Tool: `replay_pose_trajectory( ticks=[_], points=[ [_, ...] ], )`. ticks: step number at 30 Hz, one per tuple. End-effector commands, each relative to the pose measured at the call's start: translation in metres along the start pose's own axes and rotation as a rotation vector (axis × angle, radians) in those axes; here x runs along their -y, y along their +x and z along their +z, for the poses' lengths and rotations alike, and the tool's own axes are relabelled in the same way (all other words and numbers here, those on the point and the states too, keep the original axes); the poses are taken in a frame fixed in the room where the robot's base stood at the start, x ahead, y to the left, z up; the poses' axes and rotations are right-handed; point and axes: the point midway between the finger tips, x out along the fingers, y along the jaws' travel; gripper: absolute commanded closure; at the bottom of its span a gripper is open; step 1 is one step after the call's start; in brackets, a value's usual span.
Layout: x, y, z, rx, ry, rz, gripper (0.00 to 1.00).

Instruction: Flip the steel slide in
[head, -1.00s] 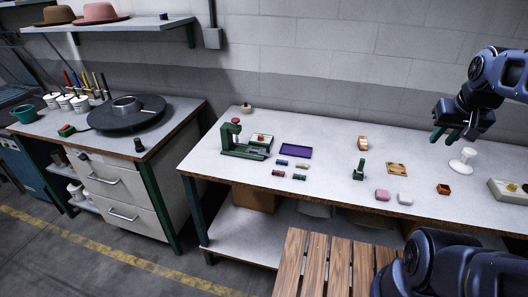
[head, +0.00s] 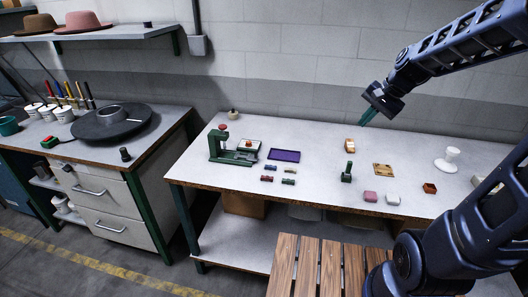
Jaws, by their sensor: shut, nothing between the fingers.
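The green press (head: 215,146) stands at the left end of the long grey bench, with a red knob on top. A pale plate (head: 251,146) with a small reddish piece on it sits at the right side of its base. The steel slide is too small to tell apart from the rest of the press at this size. My gripper (head: 366,118), with dark green fingers, is shut and empty. In the picture it is over the back of the bench near the wall, well to the right of the press and touching nothing that I can see.
A purple tray (head: 284,155) lies right of the press, with several small coloured blocks in front of it. A green hand stamp (head: 347,172), a wooden block (head: 350,145), a tan plate (head: 383,170) and a white stand (head: 448,160) are farther right. Wooden slats (head: 318,268) are in front.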

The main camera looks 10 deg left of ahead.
Motion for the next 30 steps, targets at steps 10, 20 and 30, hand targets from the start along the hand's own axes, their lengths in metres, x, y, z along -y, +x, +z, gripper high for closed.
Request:
replay_pose_trajectory(
  ticks=[10,20,30],
  points=[
    [0.053,0.059,-0.018,0.126,0.244,-0.066,1.00],
    [0.097,0.122,-0.031,0.235,0.494,-0.098,1.00],
    [0.135,0.197,-0.039,0.334,0.765,-0.098,1.00]
  ],
)
